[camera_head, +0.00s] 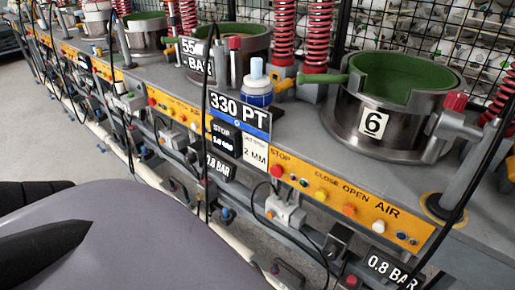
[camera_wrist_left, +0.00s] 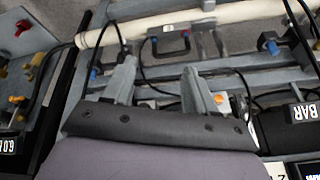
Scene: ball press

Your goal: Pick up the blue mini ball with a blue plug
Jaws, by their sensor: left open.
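The mini ball (camera_head: 257,91), blue and white with a pale blue plug (camera_head: 256,68) on top, stands upright on the grey bench behind the "330 PT" sign, in the head view. The sign hides part of its lower front. My left gripper (camera_wrist_left: 158,68) shows in the left wrist view with its two grey fingers apart and nothing between them. Pipes and a bench frame show beyond the fingers. The ball cannot be made out in that view. My right gripper is not seen.
A steel press pot (camera_head: 385,132) marked 6 with a green liner stands right of the ball. Another pot (camera_head: 228,55) stands behind left. Red springs (camera_head: 318,35), a yellow panel (camera_head: 340,195), the "330 PT" sign (camera_head: 239,110) and black hoses crowd the bench.

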